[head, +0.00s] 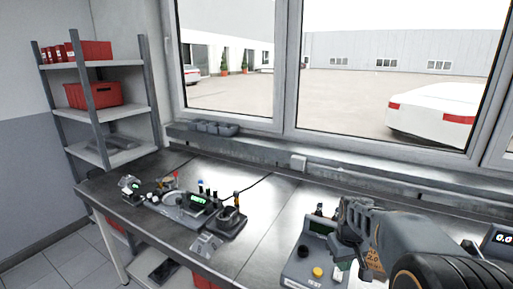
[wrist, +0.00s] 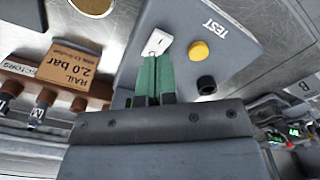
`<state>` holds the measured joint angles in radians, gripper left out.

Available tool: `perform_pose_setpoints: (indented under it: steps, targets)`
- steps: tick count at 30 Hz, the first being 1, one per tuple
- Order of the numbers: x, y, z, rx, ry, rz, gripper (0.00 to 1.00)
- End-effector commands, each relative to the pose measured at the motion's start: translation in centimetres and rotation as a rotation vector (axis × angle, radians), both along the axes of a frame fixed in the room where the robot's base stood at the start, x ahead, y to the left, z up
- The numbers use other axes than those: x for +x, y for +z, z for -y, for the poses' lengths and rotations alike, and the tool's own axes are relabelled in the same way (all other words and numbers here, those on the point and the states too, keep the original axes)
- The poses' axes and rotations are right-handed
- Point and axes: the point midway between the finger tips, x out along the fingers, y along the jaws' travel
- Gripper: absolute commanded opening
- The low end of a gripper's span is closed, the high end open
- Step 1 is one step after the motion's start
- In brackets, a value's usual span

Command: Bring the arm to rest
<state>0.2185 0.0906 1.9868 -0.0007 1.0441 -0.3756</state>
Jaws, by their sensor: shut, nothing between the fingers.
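My arm (head: 425,250) reaches in from the lower right of the head view, above the right part of the workbench. My gripper (wrist: 155,62) shows in the wrist view with its two green fingers together and nothing held between them. The fingertips are over the grey test box (wrist: 215,62), close to a small white piece marked with a stroke (wrist: 157,42). I cannot tell whether they touch it. In the head view the test box (head: 300,268) stands just left of the gripper, which is partly hidden by the wrist.
A yellow button (wrist: 199,51) and a black knob (wrist: 206,85) sit on the test box. A "RAIL 2.0 bar" label (wrist: 75,75) is beside it. Instruments (head: 190,205) stand on the left of the metal bench (head: 262,205); the bench between is clear. Shelves (head: 115,115) stand far left.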

Motion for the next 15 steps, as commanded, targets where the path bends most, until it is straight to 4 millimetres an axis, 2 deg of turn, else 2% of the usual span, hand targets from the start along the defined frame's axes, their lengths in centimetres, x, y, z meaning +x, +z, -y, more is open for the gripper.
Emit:
perform_pose_setpoints:
  steps: [3, 9, 15]
  targets:
    - [-3.3, 0.9, -2.0, -0.004, -0.115, 0.057, 0.0]
    - [-8.7, 1.9, -5.2, 0.007, -0.222, 0.174, 0.0]
    - [-12.1, 2.7, -7.1, 0.021, -0.193, 0.266, 0.0]
